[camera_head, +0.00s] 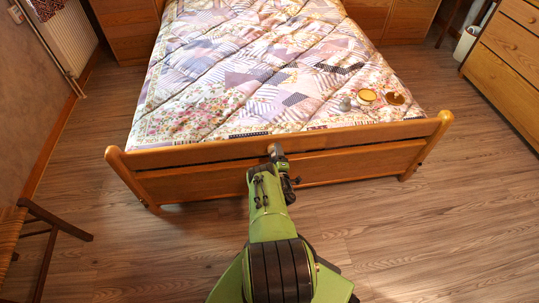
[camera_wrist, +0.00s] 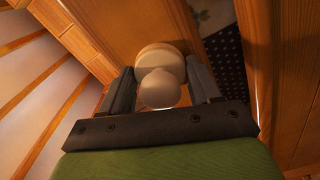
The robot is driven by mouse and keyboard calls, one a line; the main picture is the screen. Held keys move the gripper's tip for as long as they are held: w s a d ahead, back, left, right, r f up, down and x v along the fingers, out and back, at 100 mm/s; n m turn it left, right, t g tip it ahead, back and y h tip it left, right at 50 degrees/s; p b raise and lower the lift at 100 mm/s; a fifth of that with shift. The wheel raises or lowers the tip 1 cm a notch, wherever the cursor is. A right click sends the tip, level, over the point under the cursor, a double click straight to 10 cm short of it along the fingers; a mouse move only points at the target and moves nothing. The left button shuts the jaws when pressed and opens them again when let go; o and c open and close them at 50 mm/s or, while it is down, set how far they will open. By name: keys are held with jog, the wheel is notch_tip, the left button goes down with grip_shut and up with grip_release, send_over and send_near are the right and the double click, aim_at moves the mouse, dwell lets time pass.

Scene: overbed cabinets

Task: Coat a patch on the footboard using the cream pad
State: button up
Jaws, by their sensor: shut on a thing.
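The wooden footboard (camera_head: 340,138) crosses the foot of the bed. Its wood also shows in the wrist view (camera_wrist: 125,25). My gripper (camera_wrist: 162,66) is shut on the rounded knob of the cream pad (camera_wrist: 160,57), with one dark finger on each side. The pad's pale disc faces away from me, at or very near the footboard's wood; I cannot tell whether it touches. In the head view my gripper (camera_head: 275,152) is near the middle of the footboard's top rail, and the pad is small there. The pad's working face is hidden, and no coated patch is distinguishable.
On the quilt (camera_head: 240,70) near the right end lie a yellow round dish (camera_head: 367,95), a small grey thing (camera_head: 345,103) and a brown thing (camera_head: 395,98). A chair (camera_head: 45,225) stands at left, a dresser (camera_head: 510,60) at right. The floor beside the footboard is clear.

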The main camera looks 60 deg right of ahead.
jog(key=shift+s+d+r, duration=0.1)
jog(key=shift+s+d, duration=1.5)
jog(key=shift+s, duration=0.05)
jog(key=shift+s+d, duration=1.1)
jog(key=shift+s, duration=0.3)
jog(key=shift+s+d, duration=1.1)
jog(key=shift+s, duration=0.25)
jog(key=shift+w+a+p, duration=0.25)
jog(key=shift+w+a, duration=0.25)
jog(key=shift+w, duration=0.2)
jog(key=shift+w+a+p, duration=0.2)
jog(key=shift+w+a, duration=0.3)
jog(key=shift+w, duration=0.15)
jog(key=shift+w+a+p, duration=0.5)
jog(key=shift+w+a, duration=0.85)
jog(key=shift+w, duration=0.05)
jog(key=shift+w+a+p, duration=0.2)
jog(key=shift+w+a, duration=1.75)
jog(key=shift+w, duration=0.3)
jog(key=shift+w+a+p, duration=0.2)
jog(key=shift+w+a, duration=1.75)
jog(key=shift+w, duration=0.3)
jog(key=p, duration=0.2)
send_near(256, 149)
jog(key=v, duration=0.2)
jog(key=shift+s, duration=0.25)
